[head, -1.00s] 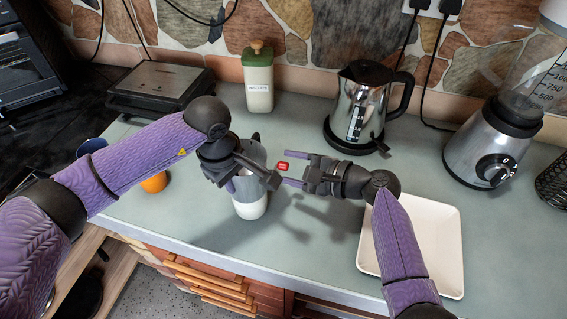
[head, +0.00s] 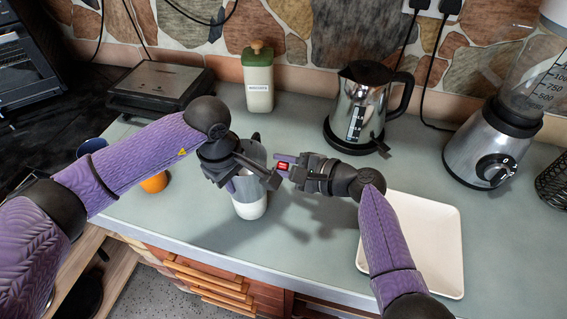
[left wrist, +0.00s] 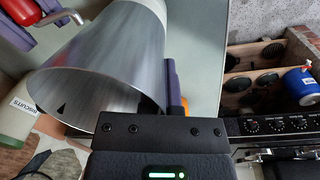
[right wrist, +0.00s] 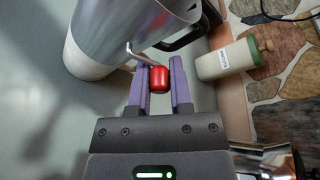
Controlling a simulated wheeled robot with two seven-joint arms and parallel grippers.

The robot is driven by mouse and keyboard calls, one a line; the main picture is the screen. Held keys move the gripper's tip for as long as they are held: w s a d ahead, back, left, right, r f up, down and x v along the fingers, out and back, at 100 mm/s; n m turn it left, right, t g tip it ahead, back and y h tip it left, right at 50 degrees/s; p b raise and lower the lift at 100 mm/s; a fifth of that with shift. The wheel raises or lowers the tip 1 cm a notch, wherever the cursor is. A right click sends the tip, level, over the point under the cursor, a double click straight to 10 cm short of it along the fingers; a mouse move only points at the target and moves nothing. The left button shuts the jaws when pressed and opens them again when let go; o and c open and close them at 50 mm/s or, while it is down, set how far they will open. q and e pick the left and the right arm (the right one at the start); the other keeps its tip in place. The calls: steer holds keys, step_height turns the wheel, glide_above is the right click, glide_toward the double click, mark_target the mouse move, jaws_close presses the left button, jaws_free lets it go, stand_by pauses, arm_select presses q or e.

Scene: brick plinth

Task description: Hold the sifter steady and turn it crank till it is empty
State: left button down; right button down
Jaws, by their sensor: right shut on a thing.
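The sifter (head: 246,186) is a grey metal cylinder, upright at the middle of the counter; it fills much of the left wrist view (left wrist: 105,60). A white vessel or lower part (head: 251,209) shows directly beneath it. My left gripper (head: 250,179) is at the sifter's side; the sifter hides much of its fingers, so its grip is unclear. A thin metal crank with a red knob (right wrist: 159,79) sticks out from the sifter. My right gripper (right wrist: 160,84) is shut on the red knob, one finger on each side. The sifter's contents are hidden.
A white tray (head: 440,235) lies at the right front. A kettle (head: 362,105), a biscuits jar (head: 259,85) and a sandwich press (head: 160,88) stand behind. A blender (head: 490,145) is at far right. An orange object (head: 154,183) is partly behind my left arm.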

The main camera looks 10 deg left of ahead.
steer(key=shift+s+r+n+t+y, duration=0.1)
steer(key=shift+r+n+t+y, duration=0.25)
steer(key=shift+n+t, duration=0.6)
steer(key=shift+n+g, duration=0.25)
steer(key=shift+g, duration=0.1)
steer(key=c, duration=0.5)
jaws_free()
steer(key=shift+c, duration=0.2)
steer(key=v, duration=1.2)
steer(key=shift+r, duration=0.15)
